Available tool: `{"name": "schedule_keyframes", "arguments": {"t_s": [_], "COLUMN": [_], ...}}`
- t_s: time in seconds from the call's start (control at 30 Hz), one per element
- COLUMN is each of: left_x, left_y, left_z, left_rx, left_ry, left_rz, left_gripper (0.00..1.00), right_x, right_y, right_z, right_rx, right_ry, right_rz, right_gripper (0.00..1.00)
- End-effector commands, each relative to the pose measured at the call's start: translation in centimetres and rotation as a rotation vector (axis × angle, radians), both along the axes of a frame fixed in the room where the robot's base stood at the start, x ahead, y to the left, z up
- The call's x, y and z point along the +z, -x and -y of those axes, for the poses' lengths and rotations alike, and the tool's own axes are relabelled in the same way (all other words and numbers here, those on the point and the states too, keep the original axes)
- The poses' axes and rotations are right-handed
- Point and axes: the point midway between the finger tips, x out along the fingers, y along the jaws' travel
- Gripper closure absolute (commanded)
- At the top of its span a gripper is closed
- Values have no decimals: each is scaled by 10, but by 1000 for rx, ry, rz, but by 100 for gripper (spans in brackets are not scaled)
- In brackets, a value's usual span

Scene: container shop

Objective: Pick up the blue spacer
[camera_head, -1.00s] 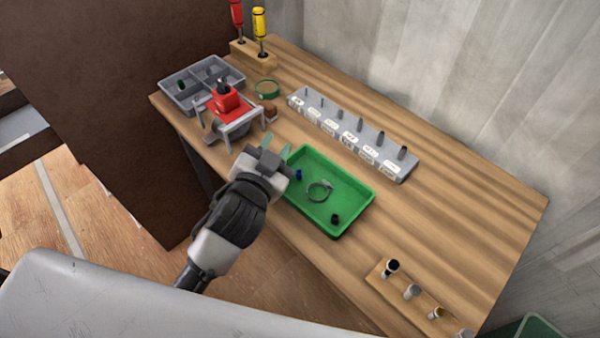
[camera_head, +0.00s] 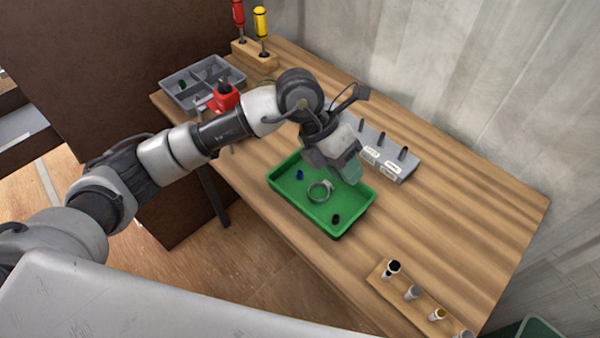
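The blue spacer (camera_head: 299,175) is a small dark blue piece in the green tray (camera_head: 310,213), near the tray's left end. My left gripper (camera_head: 350,172) is above the tray's back right part, to the right of the spacer and apart from it. It points down, and I cannot tell how far its fingers are parted. The spacer is in plain view. My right gripper is not in view.
The tray also holds a metal ring clamp (camera_head: 320,191) and a dark cylinder (camera_head: 336,219). A grey labelled pin block (camera_head: 405,170), a grey divided bin (camera_head: 185,97), a red fixture (camera_head: 225,97), screwdrivers (camera_head: 261,25) and a wooden socket rack (camera_head: 425,312) stand around.

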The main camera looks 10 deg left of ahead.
Motion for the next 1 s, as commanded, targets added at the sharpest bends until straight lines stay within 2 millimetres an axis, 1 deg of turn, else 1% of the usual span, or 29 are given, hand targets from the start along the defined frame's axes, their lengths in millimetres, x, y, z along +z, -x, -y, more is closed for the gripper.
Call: {"name": "schedule_keyframes", "arguments": {"t_s": [0.03, 0.1, 0.2, 0.3, 0.37, 0.43, 0.6, 0.7, 0.83, 0.97, 1.0], "left_x": [-2, -3, 1, 4, 2, -5, -32, -44, -52, -67, -73], "left_y": [-13, -27, -41, -49, -50, -50, -50, -50, -51, -51, -52], "left_z": [-20, -45, -75, -91, -96, -98, -97, -97, -96, -95, -94], "left_rx": [11, 34, 69, 95, 102, 104, 103, 103, 102, 101, 101], "left_ry": [-130, -292, -463, -558, -584, -596, -593, -592, -591, -591, -591], "left_rz": [35, 69, 101, 116, 118, 116, 115, 116, 117, 113, 113], "left_gripper": [71, 71, 71, 71, 71, 71, 71, 71, 71, 71, 71], "right_x": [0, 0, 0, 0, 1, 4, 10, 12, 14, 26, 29], "right_y": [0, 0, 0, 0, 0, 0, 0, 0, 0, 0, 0], "right_z": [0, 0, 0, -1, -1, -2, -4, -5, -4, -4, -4], "right_rx": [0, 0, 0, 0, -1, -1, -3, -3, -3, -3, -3], "right_ry": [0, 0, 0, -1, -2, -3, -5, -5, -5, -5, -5], "right_rz": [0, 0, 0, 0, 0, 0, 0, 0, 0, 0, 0], "right_gripper": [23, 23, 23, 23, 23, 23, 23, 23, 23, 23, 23]}}
